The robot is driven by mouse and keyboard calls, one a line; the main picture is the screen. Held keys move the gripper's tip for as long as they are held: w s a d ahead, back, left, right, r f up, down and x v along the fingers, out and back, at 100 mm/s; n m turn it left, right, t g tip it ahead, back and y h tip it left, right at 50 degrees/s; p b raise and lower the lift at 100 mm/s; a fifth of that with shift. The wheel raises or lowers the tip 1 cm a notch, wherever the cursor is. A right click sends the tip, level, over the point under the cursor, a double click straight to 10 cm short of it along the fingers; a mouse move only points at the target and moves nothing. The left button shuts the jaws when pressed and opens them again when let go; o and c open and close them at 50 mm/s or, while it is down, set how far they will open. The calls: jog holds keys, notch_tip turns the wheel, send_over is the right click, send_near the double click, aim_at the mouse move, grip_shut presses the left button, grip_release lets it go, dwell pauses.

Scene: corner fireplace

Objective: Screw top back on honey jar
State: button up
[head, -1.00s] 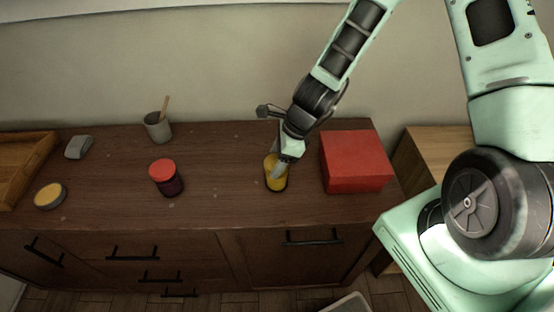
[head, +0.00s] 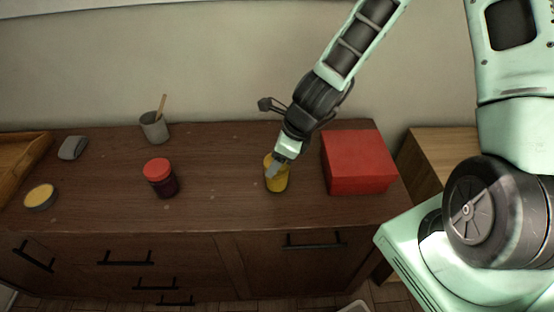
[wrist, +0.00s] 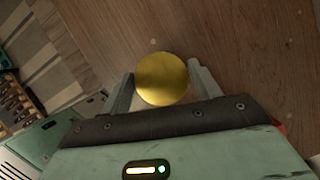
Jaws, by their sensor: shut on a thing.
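The honey jar (head: 279,184) is a yellow jar standing upright on the dark wooden cabinet top, left of the red box. Its round gold top (wrist: 162,79) shows face-on in the wrist view, between my two fingers. My gripper (head: 277,166) comes down from above right and is shut on the gold top at the jar's upper end. The top hides the jar below it in the wrist view, so I cannot tell how tightly it sits on the rim.
A red box (head: 358,162) stands close on the right. A dark red jar with a red lid (head: 161,178) stands to the left. A grey cup with a stick (head: 154,128), a yellow-topped round tin (head: 40,196) and a wooden tray (head: 18,165) are farther left. Bare cabinet top lies between.

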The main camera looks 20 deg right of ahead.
jog(key=o, duration=1.1)
jog(key=shift+o, duration=0.2)
notch_tip(320, 180, up, 6)
jog(key=p, duration=0.5)
jog(key=shift+p, duration=0.35)
